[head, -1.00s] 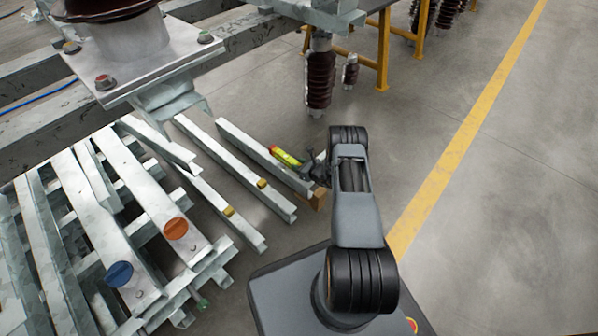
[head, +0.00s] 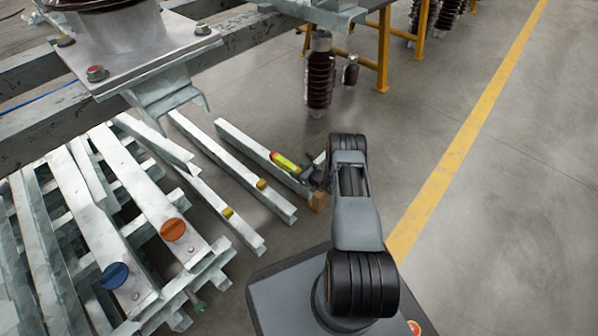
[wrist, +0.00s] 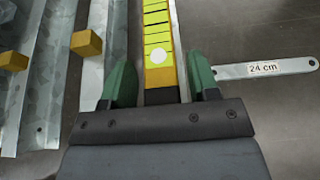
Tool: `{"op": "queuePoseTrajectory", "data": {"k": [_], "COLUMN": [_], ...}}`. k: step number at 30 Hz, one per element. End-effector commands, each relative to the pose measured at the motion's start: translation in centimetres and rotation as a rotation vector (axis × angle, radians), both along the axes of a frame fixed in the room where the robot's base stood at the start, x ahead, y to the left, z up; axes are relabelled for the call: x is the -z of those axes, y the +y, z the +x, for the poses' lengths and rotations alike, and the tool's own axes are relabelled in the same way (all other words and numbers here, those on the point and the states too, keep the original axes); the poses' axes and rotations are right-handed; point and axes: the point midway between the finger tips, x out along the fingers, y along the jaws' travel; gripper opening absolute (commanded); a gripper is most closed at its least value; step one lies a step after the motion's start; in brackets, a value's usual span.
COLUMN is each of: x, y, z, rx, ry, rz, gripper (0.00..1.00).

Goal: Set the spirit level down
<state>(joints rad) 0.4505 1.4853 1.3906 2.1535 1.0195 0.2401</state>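The yellow-green spirit level (head: 284,162) lies along the top of the rightmost loose steel beam (head: 245,143), near its front end. My gripper (head: 316,178) is at the level's near end. In the wrist view the level (wrist: 158,40) runs up the picture between the two green fingers of my gripper (wrist: 160,82). A narrow gap shows between each finger and the level, so the gripper looks open around its dark near end. The exact contact under the level is hidden.
A metal strip marked 24 cm (wrist: 265,68) lies right of the fingers. Small yellow blocks (head: 262,184) sit on a neighbouring beam. A wooden block (head: 318,201) is by the beam's end. A steel frame stack (head: 100,215) stands left. Open floor (head: 500,220) lies right.

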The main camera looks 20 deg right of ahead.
Motion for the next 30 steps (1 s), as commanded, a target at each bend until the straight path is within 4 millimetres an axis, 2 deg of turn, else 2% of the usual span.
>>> {"op": "queuePoseTrajectory", "data": {"k": [8, 13, 24, 30], "x": [-0.1, -1.5, -4.1, -5.0], "y": [0.0, 0.0, -3.0, -4.0], "z": [0.0, 0.0, -6.2, -8.7], "rx": [0.000, 0.000, 0.004, 0.003], "ry": [0.000, 0.000, 0.002, 0.002], "rz": [0.000, 0.000, 0.001, 0.001], "gripper": [0.59, 0.59, 0.59, 0.59]}}
